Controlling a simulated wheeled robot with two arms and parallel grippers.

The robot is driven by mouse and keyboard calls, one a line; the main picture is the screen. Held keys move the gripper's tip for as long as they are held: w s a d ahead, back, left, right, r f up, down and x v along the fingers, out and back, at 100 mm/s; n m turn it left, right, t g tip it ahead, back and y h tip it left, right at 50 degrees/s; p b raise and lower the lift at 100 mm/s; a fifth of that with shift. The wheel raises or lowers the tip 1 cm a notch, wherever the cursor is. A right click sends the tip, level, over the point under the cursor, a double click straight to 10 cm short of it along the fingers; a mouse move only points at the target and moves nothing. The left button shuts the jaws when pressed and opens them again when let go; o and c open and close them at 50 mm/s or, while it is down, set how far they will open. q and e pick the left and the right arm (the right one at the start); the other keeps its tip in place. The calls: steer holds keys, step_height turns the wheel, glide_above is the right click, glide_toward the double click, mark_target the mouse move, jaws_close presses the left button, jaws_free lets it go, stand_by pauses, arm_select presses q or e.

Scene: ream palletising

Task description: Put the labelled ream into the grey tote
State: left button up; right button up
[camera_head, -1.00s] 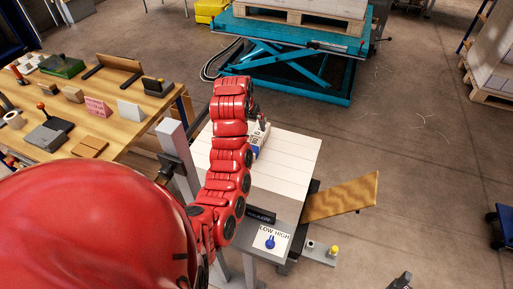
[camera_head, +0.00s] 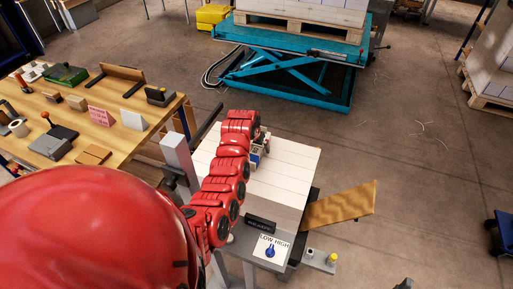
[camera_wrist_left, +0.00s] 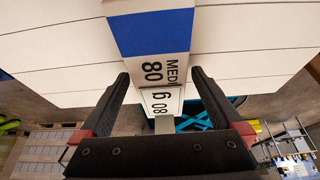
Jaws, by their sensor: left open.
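A white ream stack with plank-like lines (camera_head: 290,165) sits on a stand right of my left arm. The labelled ream appears as a small blue-and-white patch (camera_head: 254,158) at the stack's left side. In the left wrist view its label (camera_wrist_left: 152,50) has a blue band and the printing "MED 80". My left gripper (camera_wrist_left: 159,76) is open, with its fingers either side of the label and nothing clamped. In the head view my red left arm partly hides this gripper (camera_head: 262,143). A small dark piece at the bottom edge may be my right gripper (camera_head: 404,284). I cannot pick out a grey tote.
A wooden bench (camera_head: 105,135) with several small items stands at the left. A "LOW HIGH" switch panel (camera_head: 271,248) is at the stand's front. A tan board (camera_head: 340,203) juts out to the right. A teal lift table (camera_head: 290,75) stands behind.

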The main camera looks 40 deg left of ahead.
arm_select(q)
steer(key=shift+w+f, duration=0.1)
steer(key=shift+f, duration=0.15)
jaws_close()
stand_by(0.4)
